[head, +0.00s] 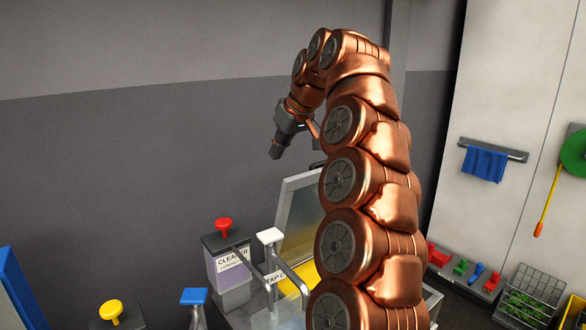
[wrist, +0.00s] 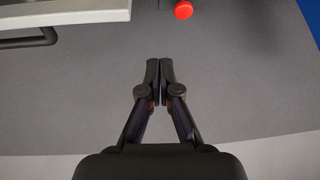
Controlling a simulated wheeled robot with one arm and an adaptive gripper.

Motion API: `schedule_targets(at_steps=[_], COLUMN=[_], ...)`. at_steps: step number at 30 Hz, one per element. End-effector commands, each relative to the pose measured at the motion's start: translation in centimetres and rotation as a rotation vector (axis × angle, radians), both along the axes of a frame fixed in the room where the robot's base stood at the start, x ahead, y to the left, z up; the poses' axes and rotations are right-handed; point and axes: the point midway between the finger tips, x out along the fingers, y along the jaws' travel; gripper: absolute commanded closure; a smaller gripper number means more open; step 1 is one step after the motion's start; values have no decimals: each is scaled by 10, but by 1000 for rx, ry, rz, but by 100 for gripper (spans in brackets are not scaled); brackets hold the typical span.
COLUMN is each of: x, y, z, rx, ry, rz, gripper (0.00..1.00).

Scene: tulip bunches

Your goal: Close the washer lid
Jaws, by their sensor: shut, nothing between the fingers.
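The washer lid (head: 299,212) stands raised, a grey panel with a pale frame, leaning above the washer. My arm hides its right side in the head view. In the wrist view, a pale edge (wrist: 70,18), seemingly the lid's, crosses the top left, with a dark bar handle (wrist: 28,42) beside it. My gripper (head: 275,153) is in the air above and left of the lid, pointing down. In the wrist view its fingertips (wrist: 159,66) are together and empty, apart from the pale edge and handle.
A cleaner dispenser (head: 232,278) with a red knob (head: 223,224) stands left of the lid; a red knob (wrist: 183,10) also shows in the wrist view. A white-topped tap (head: 270,237) stands in front. Yellow (head: 115,309) and blue (head: 194,296) knobs are at lower left.

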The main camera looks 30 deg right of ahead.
Motion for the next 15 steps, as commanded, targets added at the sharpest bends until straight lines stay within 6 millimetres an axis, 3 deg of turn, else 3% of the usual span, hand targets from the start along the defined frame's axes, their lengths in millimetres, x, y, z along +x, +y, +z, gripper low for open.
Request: schedule_targets(at_steps=[7,15], x=[13,14], y=[-44,-63], z=[12,16], rx=[-22,-35], ry=[-51,-74], rz=[-64,-93], gripper=[100,100])
